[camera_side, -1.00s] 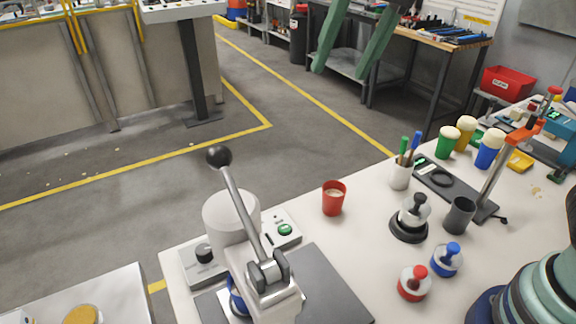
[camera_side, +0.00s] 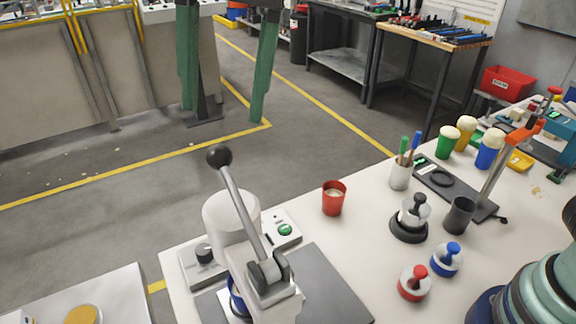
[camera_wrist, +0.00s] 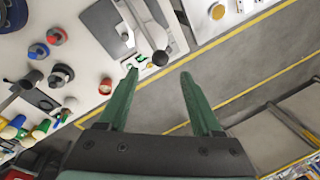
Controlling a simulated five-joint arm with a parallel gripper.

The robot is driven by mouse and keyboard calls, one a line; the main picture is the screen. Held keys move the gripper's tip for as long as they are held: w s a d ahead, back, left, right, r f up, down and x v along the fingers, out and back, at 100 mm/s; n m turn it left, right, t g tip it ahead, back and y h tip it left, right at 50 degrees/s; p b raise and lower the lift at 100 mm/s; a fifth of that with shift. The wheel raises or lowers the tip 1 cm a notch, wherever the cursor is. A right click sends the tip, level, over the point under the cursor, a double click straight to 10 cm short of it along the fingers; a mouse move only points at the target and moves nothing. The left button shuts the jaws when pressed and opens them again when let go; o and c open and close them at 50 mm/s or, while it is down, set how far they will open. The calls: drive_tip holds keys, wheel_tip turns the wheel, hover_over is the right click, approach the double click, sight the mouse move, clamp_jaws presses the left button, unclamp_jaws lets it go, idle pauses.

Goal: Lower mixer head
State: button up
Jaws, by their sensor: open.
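The mixer (camera_side: 232,217) is a white machine with a tall white cylinder, standing on the near bench edge in the side view. A grey lever (camera_side: 242,205) tilts up from its dark pivot to a black ball knob (camera_side: 219,156). In the wrist view, the knob (camera_wrist: 160,58) shows just beyond my fingertips, about midway between them. My gripper (camera_side: 223,115) has two green fingers spread wide, empty, above the knob in the side picture. The fingers also show in the wrist view (camera_wrist: 159,72). I cannot tell the gap in depth to the knob.
A red cup (camera_side: 333,198) stands right of the mixer. A control box with a green button (camera_side: 285,230) sits at its base. A black-handled stamp (camera_side: 410,217), red (camera_side: 414,283) and blue (camera_side: 447,259) knobbed pieces and a dark cup (camera_side: 459,215) stand farther right.

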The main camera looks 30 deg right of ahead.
sight(220, 145)
drive_tip(key=f, duration=0.5)
drive_tip(key=a+f, duration=0.1)
drive_tip(key=f, duration=0.2)
drive_tip(key=shift+w+a, duration=0.1)
drive_tip(key=shift+w, duration=0.3)
clamp_jaws()
idle(0.9)
